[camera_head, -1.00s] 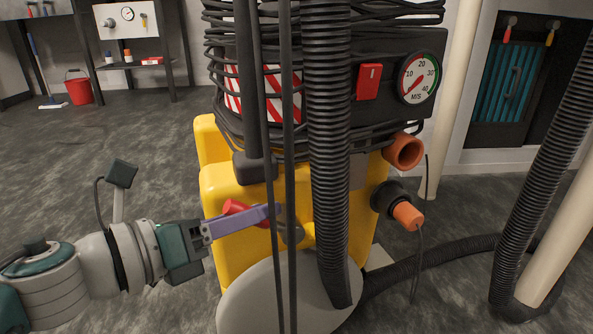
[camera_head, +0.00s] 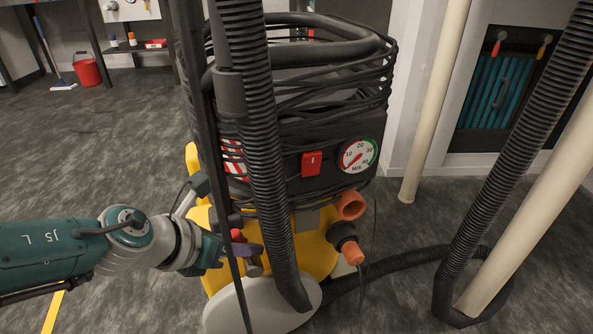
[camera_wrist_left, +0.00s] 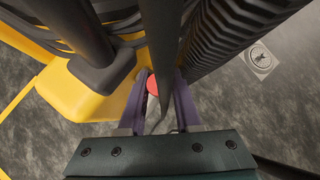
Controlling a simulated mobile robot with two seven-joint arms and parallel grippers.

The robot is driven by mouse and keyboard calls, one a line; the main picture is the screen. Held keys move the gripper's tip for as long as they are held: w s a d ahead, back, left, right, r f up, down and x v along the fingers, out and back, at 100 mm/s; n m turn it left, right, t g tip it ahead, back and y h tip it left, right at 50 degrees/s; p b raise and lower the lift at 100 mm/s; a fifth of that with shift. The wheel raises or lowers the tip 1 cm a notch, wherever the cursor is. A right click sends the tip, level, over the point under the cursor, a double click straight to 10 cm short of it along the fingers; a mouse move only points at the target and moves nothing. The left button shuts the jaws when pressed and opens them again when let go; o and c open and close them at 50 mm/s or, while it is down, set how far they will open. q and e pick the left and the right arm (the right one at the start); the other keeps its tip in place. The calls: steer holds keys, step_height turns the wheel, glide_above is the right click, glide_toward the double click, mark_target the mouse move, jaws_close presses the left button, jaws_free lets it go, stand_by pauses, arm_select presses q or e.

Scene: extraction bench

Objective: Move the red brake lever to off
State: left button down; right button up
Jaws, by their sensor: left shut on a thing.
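The red brake lever (camera_head: 237,235) is low on the front of the yellow extractor body (camera_head: 312,250), mostly hidden by my gripper and a thin dark cable. My left gripper (camera_head: 246,250) reaches it from the left, with its purple fingers at the lever. In the left wrist view the lever's red end (camera_wrist_left: 152,85) shows between the two purple fingers (camera_wrist_left: 155,100), which are shut on it. A dark cable or tube crosses this view just in front. My right gripper is in neither view.
A ribbed black hose (camera_head: 262,150) and thin dark cables hang in front of the machine, close to my left gripper. A grey round base (camera_head: 250,308) lies below. An orange port (camera_head: 351,205) juts out at right. Open floor lies to the left.

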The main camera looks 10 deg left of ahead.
arm_select(q)
steer(key=shift+w+d, duration=0.1)
stand_by(0.5)
steer(key=c, duration=0.6)
jaws_free()
steer(key=p+v, duration=0.9)
steer(key=v, duration=0.1)
steer(key=shift+p, duration=0.3)
